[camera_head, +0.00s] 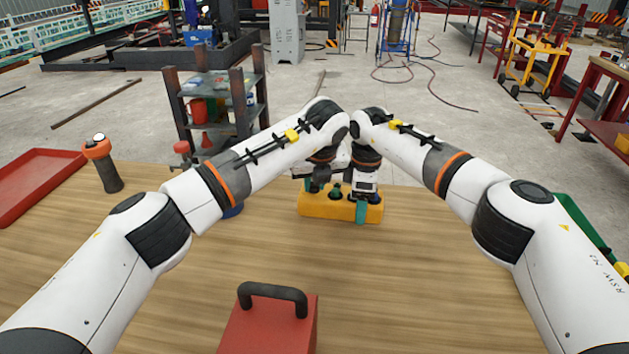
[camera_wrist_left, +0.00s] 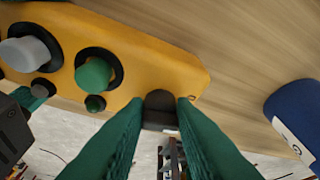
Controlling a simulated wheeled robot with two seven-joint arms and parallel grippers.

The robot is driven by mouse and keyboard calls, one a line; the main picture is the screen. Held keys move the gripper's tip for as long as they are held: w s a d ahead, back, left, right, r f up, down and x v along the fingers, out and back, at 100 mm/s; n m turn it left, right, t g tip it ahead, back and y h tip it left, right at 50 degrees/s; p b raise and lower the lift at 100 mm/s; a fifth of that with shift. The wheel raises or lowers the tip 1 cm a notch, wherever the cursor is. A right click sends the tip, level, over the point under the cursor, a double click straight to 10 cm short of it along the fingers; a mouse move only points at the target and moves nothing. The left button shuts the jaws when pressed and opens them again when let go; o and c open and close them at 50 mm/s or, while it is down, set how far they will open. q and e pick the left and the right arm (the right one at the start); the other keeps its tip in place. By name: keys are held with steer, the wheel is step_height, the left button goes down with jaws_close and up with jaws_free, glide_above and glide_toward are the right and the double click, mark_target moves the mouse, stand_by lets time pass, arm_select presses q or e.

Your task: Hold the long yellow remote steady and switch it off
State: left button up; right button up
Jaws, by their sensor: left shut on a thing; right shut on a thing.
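The long yellow remote (camera_head: 318,205) lies on the wooden table in front of me; it fills the upper left of the left wrist view (camera_wrist_left: 150,55). Its top carries a grey button (camera_wrist_left: 28,52) and green buttons (camera_wrist_left: 94,75). A dark knob (camera_wrist_left: 160,108) sits at its end. My left gripper (camera_head: 309,184) is at the remote's left end; in the left wrist view its green fingers (camera_wrist_left: 160,102) are shut on this knob. My right gripper (camera_head: 362,208) is shut across the remote's right part, one green finger down its near side. My wrists hide part of the remote's top.
A red box with a black handle (camera_head: 268,325) stands at the front. A blue round thing (camera_head: 232,210) is left of the remote, also in the left wrist view (camera_wrist_left: 296,112). An orange-topped dark device (camera_head: 104,165) and a red tray (camera_head: 35,180) are at the left.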

stand_by(0.3)
arm_select(q)
steer(key=o, duration=0.9)
steer(key=shift+o, duration=0.2)
steer(key=shift+r, duration=0.1)
steer(key=v, duration=1.1)
steer(key=shift+s+r, duration=0.25)
steer(key=shift+r, duration=0.1)
steer(key=shift+o, duration=0.2)
steer(key=shift+d, duration=0.1)
